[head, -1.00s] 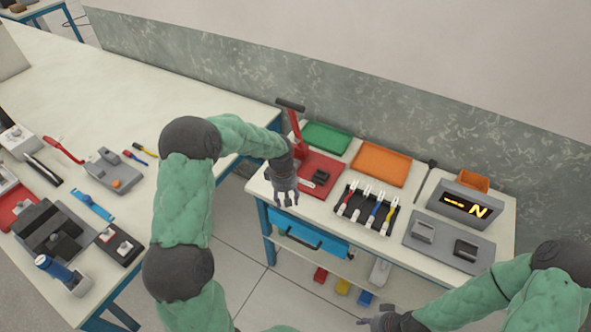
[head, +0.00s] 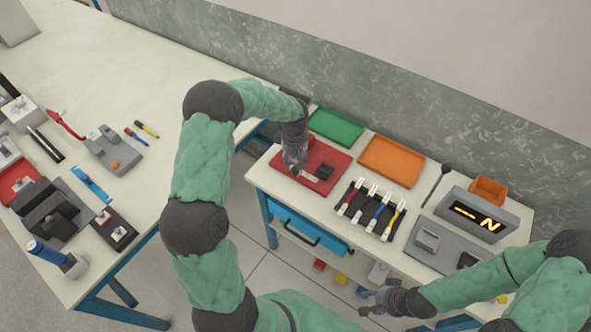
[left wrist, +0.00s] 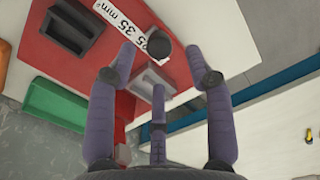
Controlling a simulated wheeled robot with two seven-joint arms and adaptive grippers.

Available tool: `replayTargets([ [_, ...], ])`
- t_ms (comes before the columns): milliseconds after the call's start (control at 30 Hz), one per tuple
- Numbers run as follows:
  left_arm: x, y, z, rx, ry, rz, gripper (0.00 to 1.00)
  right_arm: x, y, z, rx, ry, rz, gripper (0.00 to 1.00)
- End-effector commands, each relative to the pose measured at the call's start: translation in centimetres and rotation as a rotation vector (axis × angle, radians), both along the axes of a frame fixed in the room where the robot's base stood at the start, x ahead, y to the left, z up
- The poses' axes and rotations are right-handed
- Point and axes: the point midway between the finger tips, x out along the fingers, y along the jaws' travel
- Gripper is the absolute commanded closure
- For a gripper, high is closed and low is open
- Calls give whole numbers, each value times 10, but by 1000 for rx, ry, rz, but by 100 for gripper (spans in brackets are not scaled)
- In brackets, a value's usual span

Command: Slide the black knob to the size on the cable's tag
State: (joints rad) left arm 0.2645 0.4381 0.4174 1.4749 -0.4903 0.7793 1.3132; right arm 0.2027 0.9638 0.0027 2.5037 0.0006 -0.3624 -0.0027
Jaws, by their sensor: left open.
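The black knob (left wrist: 158,44) is round and sits over a white size strip (left wrist: 120,20) on the red tool base (head: 322,157). The strip reads "35 mm²" with a "25" beside it at the knob; the knob hides part of it. My left gripper (head: 294,166) hangs over the red base. In the left wrist view its three fingers (left wrist: 158,75) are spread and empty, with the knob just beyond and between the tips, apparently not held. Several cables (head: 378,212) with white ends lie in a black rack; no tag is readable. My right gripper (head: 377,298) is low, in front of the bench.
A black block (left wrist: 75,28) and a grey block (left wrist: 150,80) stand on the red base. Green (head: 336,127) and orange (head: 391,161) trays lie behind. A grey display (head: 477,214) shows "N" at the right. Another worktable (head: 120,70) with tools stands left.

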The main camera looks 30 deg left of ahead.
Motion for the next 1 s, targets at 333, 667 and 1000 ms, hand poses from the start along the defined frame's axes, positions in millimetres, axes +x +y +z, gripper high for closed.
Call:
replayTargets([
  [333, 0, 0, -49, 0, 1, 0, 48, 0, 0, -7, 0, -1, 0, 60],
  [667, 0, 0, -56, 1, -1, 0, 48, 0, 0, -8, 0, -1, 0, 60],
  [1000, 0, 0, -56, 1, -1, 0, 100, 0, 0, -8, 0, -1, 0, 60],
])
